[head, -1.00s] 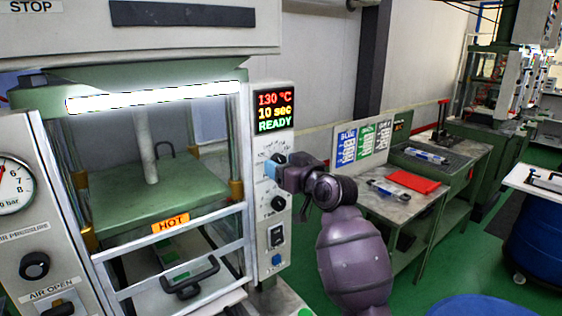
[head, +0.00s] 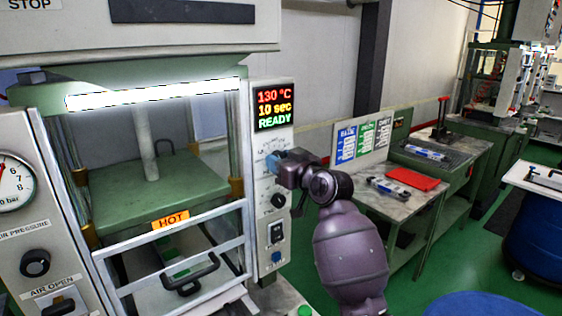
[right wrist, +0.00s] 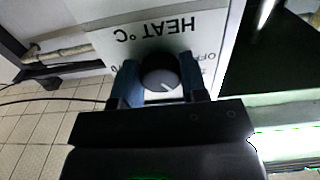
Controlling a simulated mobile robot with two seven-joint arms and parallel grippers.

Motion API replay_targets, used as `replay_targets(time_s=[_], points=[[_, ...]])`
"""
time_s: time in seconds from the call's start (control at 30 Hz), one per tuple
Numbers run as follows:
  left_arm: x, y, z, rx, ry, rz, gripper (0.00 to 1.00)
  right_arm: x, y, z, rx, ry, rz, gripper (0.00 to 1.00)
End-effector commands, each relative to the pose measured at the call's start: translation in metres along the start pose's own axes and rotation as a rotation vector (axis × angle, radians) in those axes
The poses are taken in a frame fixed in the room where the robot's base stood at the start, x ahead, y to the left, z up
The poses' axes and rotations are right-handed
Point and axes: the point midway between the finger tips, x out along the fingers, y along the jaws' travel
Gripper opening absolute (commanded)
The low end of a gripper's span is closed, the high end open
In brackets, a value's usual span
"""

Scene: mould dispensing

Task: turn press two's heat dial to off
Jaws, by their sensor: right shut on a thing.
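The heat dial (right wrist: 160,72) is a round black knob with a white pointer line, on a white panel marked "HEAT °C" in the right wrist view. My right gripper (right wrist: 158,88) has its blue fingers on either side of the dial, shut on it. In the head view my right gripper (head: 273,162) is at the press's control panel (head: 284,232), and it hides the dial there. The display (head: 274,107) above reads 130 °C, 10 sec, READY. My left gripper is not in view.
A lower black knob (head: 278,201) and a switch (head: 276,234) sit below my right gripper on the same panel. The press door frame (head: 180,228) with a black handle and HOT label is to the left.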

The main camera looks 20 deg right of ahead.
Motion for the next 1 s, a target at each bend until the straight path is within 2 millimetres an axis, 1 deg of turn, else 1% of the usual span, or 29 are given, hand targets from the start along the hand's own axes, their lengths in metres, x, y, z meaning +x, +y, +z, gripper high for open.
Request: replay_targets(time_s=[0.27, 0.6, 0.83, 1.0], points=[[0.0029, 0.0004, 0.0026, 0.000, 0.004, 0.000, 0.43, -0.0004, 0.0012, 0.0006, -0.126, -0.001, 0.001, 0.16], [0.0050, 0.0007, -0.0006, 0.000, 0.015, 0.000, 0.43, -0.0004, 0.0020, 0.0000, -0.427, -0.002, 0.000, 0.16], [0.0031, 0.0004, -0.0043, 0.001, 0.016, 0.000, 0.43, -0.0004, 0.0022, -0.0007, -0.642, -0.003, 0.000, 0.16], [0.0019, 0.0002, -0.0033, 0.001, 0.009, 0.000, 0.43, -0.0003, 0.0024, -0.0011, -0.785, -0.003, 0.000, 0.16]])
